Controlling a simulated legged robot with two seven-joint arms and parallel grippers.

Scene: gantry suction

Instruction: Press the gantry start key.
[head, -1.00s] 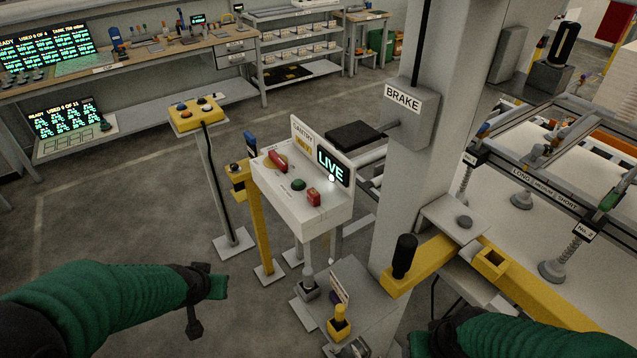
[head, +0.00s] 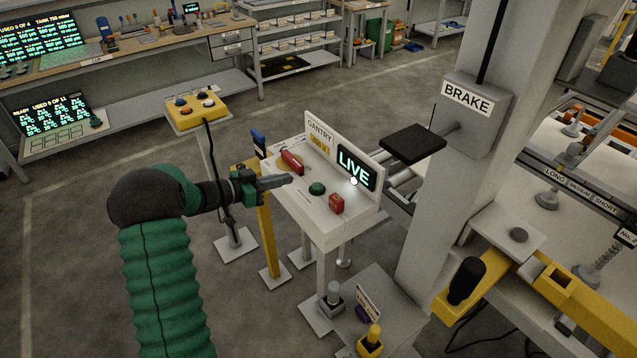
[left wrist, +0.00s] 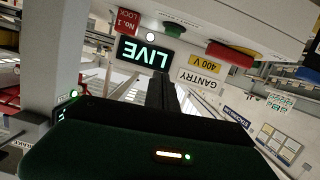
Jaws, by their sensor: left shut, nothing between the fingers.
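The gantry control box (head: 325,222) stands on legs at mid-picture, with a GANTRY label and a lit LIVE sign (head: 356,168) on its back plate. On its top are a red handle (head: 291,160) on a yellow disc, a green round key (head: 317,188) and a red lock block (head: 337,203). My left gripper (head: 289,180) is shut and empty, its tips at the box's left side, left of the green key in the picture. I cannot tell its height above the top. The left wrist view shows the green key (left wrist: 174,30) and LIVE sign (left wrist: 145,52) upside down, beyond the fingers.
A grey column with a BRAKE box (head: 467,110) and a black paddle (head: 413,143) stands right of the control box. A yellow button pedestal (head: 197,110) stands behind left. A yellow arm with a black knob (head: 465,281) is at lower right.

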